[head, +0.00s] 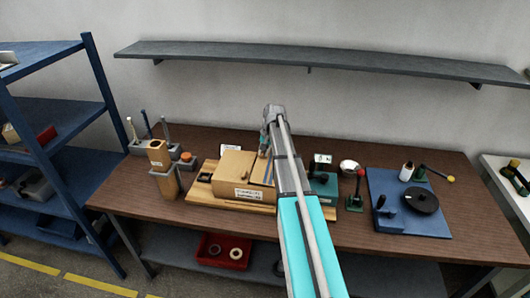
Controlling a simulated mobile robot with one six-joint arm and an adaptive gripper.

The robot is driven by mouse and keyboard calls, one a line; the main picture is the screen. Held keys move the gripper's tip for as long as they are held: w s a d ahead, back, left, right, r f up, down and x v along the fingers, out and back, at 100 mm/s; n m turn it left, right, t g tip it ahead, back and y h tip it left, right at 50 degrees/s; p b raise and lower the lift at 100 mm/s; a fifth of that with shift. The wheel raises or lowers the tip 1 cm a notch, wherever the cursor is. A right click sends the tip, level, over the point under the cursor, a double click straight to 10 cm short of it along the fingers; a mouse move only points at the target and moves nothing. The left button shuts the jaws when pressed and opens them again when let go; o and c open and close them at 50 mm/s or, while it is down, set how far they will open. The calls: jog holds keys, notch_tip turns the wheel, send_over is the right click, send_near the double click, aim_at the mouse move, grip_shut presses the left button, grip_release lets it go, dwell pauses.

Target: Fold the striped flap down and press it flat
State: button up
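A cardboard box (237,168) with a white label on its front lies on a light wooden board (205,194) on the brown workbench. A narrow part with blue stripes, which looks like the striped flap (268,172), shows at the right side of the box, beside my arm. My arm hides part of it, and I cannot tell its angle. My gripper (264,149) is at the far end of my arm, above or just behind the right part of the box. It is small and partly hidden, so I cannot tell whether it is open, shut or touching the flap.
Right of my arm are a dark green block (323,188), a red-knobbed lever (358,188) and a blue board (405,215) with a black disc. A grey shelf (310,60) hangs above.

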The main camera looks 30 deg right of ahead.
jog(key=o, duration=0.4)
jog(key=shift+d, duration=0.1)
jog(key=shift+w+a+p+v, duration=0.15)
jog(key=shift+p+v, duration=2.5)
jog(key=shift+w+a+p+v, duration=0.1)
jog(key=shift+a+p+v, duration=0.1)
jog(key=shift+p+v, duration=2.4)
jog(key=shift+w+a+p+v, duration=0.15)
jog(key=shift+p+v, duration=2.5)
jog(key=shift+r, duration=0.15)
